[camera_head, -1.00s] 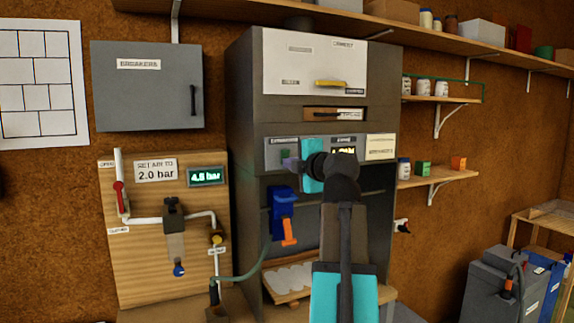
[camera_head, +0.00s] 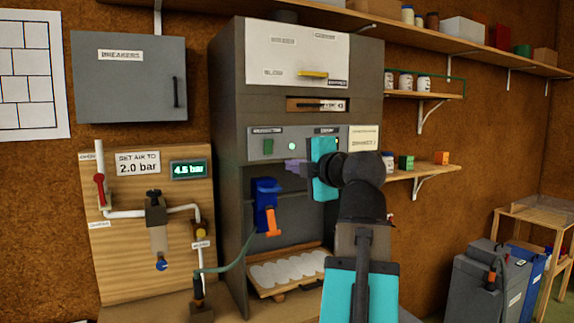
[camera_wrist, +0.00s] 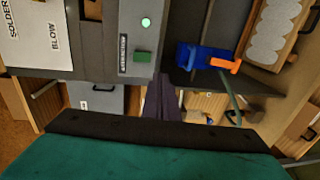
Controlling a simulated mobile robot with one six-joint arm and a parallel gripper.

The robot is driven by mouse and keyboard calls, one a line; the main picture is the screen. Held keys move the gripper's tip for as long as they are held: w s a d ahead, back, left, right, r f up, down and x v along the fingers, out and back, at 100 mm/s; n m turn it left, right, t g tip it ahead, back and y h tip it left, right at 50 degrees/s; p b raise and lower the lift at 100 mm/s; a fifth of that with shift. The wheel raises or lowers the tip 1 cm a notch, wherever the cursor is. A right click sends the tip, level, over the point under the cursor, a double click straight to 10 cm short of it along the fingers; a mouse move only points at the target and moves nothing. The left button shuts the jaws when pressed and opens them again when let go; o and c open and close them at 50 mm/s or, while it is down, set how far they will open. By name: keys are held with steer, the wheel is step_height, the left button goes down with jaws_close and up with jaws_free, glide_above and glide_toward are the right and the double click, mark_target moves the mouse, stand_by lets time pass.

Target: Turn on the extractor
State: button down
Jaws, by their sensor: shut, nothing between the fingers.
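The grey control strip (camera_head: 277,160) on the cabinet has a small blurred label on its left, likely the extractor's. Under it is a green button (camera_head: 267,147), which also shows in the wrist view (camera_wrist: 143,56). Beside the button, a small round lamp (camera_head: 292,147) glows pale green; it shows bright in the wrist view too (camera_wrist: 146,22). My gripper (camera_head: 290,165), with purple-grey fingers (camera_wrist: 162,95), is shut and empty. It is below and to the right of the button in the head view, apart from it. My wrist hides part of the strip's right side.
Under the strip, a blue holder (camera_head: 264,195) with an orange-tipped tool hangs in the open bay, above a wooden tray (camera_head: 290,290) of pale pieces. A wooden air panel (camera_head: 130,255) reading 4.5 bar stands left. A breaker box (camera_head: 130,80) hangs above it.

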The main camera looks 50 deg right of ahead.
steer(key=shift+s+a, duration=0.3)
steer(key=shift+s, duration=0.3)
stand_by(0.3)
